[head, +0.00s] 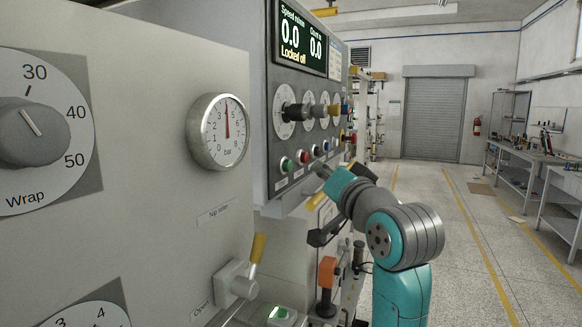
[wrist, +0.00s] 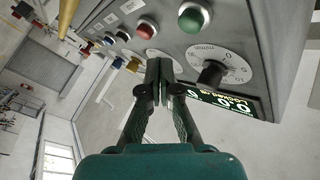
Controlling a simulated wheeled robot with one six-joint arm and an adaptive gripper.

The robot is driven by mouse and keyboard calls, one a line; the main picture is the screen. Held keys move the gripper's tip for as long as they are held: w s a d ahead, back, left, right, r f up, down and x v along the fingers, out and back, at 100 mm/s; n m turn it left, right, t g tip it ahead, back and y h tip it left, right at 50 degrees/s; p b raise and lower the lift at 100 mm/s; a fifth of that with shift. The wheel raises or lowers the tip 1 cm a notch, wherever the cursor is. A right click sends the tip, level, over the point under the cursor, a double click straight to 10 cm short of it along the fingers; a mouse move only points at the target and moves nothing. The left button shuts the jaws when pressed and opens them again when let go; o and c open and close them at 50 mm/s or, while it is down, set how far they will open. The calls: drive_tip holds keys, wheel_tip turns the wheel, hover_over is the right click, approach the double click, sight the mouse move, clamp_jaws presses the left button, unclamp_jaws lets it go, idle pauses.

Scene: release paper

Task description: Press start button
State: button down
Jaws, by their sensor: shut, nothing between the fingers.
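A green push button (head: 287,164) sits at the left end of a button row on the grey control panel (head: 262,150). In the wrist view it is the large green button (wrist: 193,18) at the top, right of my fingers. The small button labels are too small to read, so I cannot tell which one says start. My gripper (head: 318,171) is just right of and below the row in the head view, apart from the green button. In the wrist view my gripper (wrist: 159,64) is shut and empty, its fingers pointing toward the panel.
Black knobs (head: 297,112) stick out above the row. The display (head: 303,35) reads 0.0, 0.0 and "Locked off". A yellow lever (head: 257,248) and gauge (head: 218,131) are left.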

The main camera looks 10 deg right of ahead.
drive_tip(key=shift+w+a, duration=0.45)
drive_tip(key=shift+a, duration=0.15)
drive_tip(key=shift+w+a, duration=0.4)
drive_tip(key=shift+a, duration=0.2)
drive_tip(key=shift+w+a, duration=0.1)
idle(0.6)
drive_tip(key=shift+w+a, duration=0.15)
drive_tip(key=shift+a, duration=0.1)
drive_tip(key=shift+w+a, duration=0.25)
drive_tip(key=shift+a, duration=0.15)
idle(0.9)
drive_tip(key=shift+d, duration=0.15)
drive_tip(key=shift+s+d, duration=0.5)
drive_tip(key=shift+d, duration=0.1)
drive_tip(key=shift+d, duration=0.1)
drive_tip(key=s+d, duration=0.1)
drive_tip(key=d, duration=0.1)
drive_tip(key=s+d, duration=0.1)
drive_tip(key=s, duration=0.1)
drive_tip(key=shift+d, duration=0.4)
